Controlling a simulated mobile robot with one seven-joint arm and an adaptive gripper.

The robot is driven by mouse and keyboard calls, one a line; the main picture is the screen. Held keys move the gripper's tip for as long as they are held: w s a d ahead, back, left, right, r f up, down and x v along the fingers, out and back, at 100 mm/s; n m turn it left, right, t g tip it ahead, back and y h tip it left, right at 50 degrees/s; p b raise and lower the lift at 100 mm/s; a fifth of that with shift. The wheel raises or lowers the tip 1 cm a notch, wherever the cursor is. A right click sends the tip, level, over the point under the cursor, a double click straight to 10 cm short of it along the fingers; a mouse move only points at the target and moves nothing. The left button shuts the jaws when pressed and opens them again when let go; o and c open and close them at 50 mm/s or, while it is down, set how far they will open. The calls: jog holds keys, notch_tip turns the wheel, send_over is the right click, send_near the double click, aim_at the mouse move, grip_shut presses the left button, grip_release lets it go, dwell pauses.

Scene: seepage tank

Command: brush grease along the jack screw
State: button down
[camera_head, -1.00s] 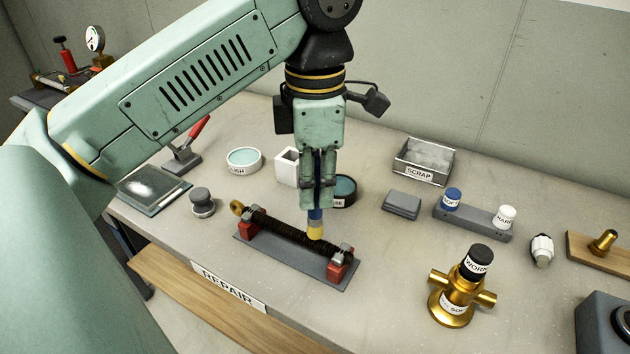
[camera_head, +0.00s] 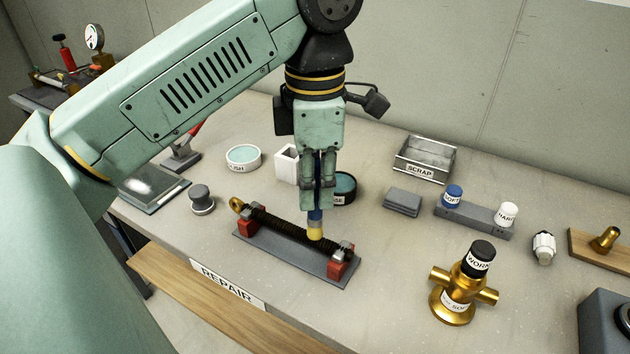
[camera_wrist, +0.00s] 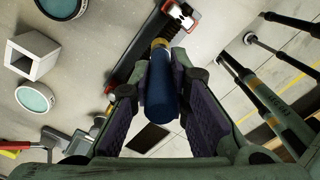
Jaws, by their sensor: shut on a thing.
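My gripper (camera_head: 317,200) is shut on a brush with a blue handle and yellow tip (camera_head: 315,232). In the wrist view the blue handle (camera_wrist: 160,95) lies between the jaws. The brush points down, its tip at the dark threaded jack screw (camera_head: 282,230), right of the screw's middle. I cannot tell whether the bristles press on it. The screw lies across two red supports (camera_head: 337,268) on a grey base plate (camera_head: 295,262), with a brass eye (camera_head: 237,205) at its left end. A dark tub of teal grease (camera_head: 345,187) stands behind my gripper, partly hidden.
A white square holder (camera_head: 287,165) and a round teal-filled dish (camera_head: 243,158) stand behind the screw. A grey knobbed piece (camera_head: 201,200) is to the left. A brass valve (camera_head: 455,297) stands at front right, a scrap tray (camera_head: 424,160) behind. The table between screw and valve is clear.

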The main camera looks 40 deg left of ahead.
jog(key=shift+f, duration=0.25)
jog(key=shift+a, duration=0.1)
dwell(0.3)
jog(key=shift+s+a+r, duration=0.1)
jog(key=shift+s+a, duration=0.1)
jog(key=shift+a, duration=0.4)
jog(key=shift+a, duration=0.25)
jog(key=shift+s+a, duration=0.1)
jog(key=shift+a, duration=0.25)
jog(key=shift+s+a, duration=0.1)
jog(key=shift+a, duration=0.25)
dwell(0.4)
jog(key=shift+s+a, duration=0.1)
jog(key=shift+a, duration=0.35)
jog(key=shift+a, duration=0.15)
